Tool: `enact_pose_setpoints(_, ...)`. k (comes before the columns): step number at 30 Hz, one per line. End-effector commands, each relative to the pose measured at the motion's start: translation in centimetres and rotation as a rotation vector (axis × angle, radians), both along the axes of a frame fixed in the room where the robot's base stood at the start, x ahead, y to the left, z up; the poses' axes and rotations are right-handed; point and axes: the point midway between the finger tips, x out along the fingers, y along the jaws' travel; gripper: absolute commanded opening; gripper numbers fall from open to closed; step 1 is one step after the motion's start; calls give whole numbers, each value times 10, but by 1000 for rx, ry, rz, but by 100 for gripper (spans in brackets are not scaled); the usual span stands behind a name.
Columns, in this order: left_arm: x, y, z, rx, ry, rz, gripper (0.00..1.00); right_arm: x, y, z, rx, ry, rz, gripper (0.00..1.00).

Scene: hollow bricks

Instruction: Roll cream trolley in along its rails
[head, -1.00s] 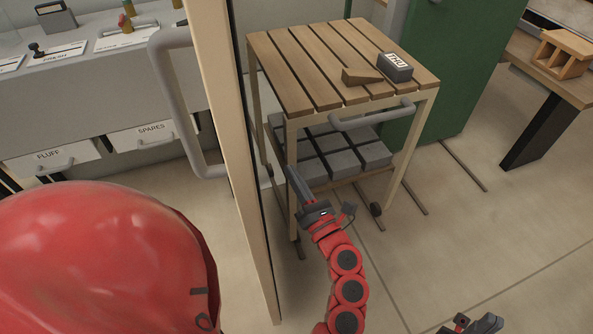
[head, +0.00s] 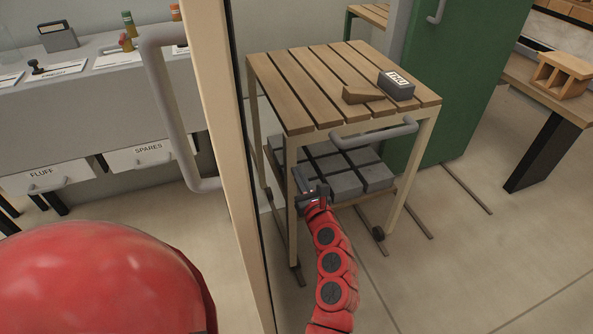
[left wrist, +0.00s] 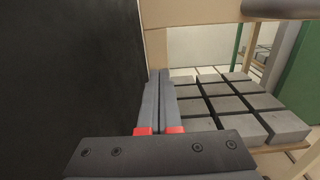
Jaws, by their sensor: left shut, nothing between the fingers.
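The cream trolley (head: 418,160) has a slatted wooden top, cream legs, a grey bar handle (head: 375,133) on its near side and wheels by the floor rails (head: 416,221). Its lower shelf holds several grey blocks (head: 345,185); they also show in the left wrist view (left wrist: 235,100). My left gripper (head: 298,172) is shut and empty, low by the trolley's near left leg, below and left of the handle. In the left wrist view its fingers (left wrist: 159,74) lie together, pointing at the cream frame; contact cannot be told. My right gripper is out of view.
A wooden wedge (head: 362,94) and a labelled grey block (head: 397,86) lie on the trolley top. A cream-edged door with a grey handle (head: 170,110) stands close on the left. A green cabinet (head: 455,100) is behind right. The floor at front right is clear.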

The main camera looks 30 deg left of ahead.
Motion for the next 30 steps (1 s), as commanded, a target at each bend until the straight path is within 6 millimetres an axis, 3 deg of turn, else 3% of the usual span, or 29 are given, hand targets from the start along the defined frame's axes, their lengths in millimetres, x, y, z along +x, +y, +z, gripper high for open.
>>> enact_pose_setpoints(6,11,12,-1,0,1,-2,0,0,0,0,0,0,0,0)
enact_pose_setpoints(22,14,17,-1,0,1,0,0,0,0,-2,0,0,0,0)
enact_pose_setpoints(30,33,46,-2,-1,1,5,0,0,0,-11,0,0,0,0)
